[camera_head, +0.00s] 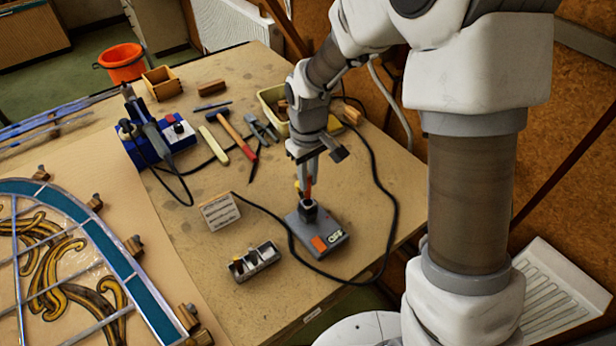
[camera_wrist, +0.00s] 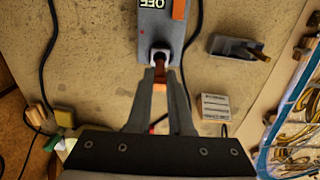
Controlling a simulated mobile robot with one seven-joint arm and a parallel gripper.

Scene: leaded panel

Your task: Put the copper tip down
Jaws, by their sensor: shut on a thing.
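My gripper (camera_head: 308,178) points down over the grey unit (camera_head: 332,241) with an orange switch and the letters OFF. In the wrist view its fingers (camera_wrist: 160,76) are shut on the copper tip (camera_wrist: 160,70), a small reddish-brown piece. The copper tip's far end is at the dark round socket (camera_wrist: 160,54) of the grey unit. The fingers partly hide the tip, and I cannot tell how deep it sits in the socket. In the head view the tip is a small reddish piece between the fingers.
A grey slotted holder (camera_head: 253,263) and a small white lined block (camera_head: 219,211) stand left of the unit. A black cable (camera_head: 390,205) loops around the right side. Hammer (camera_head: 236,138), pliers (camera_head: 262,129) and blue station (camera_head: 160,146) lie further back. The leaded panel (camera_head: 75,262) is at left.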

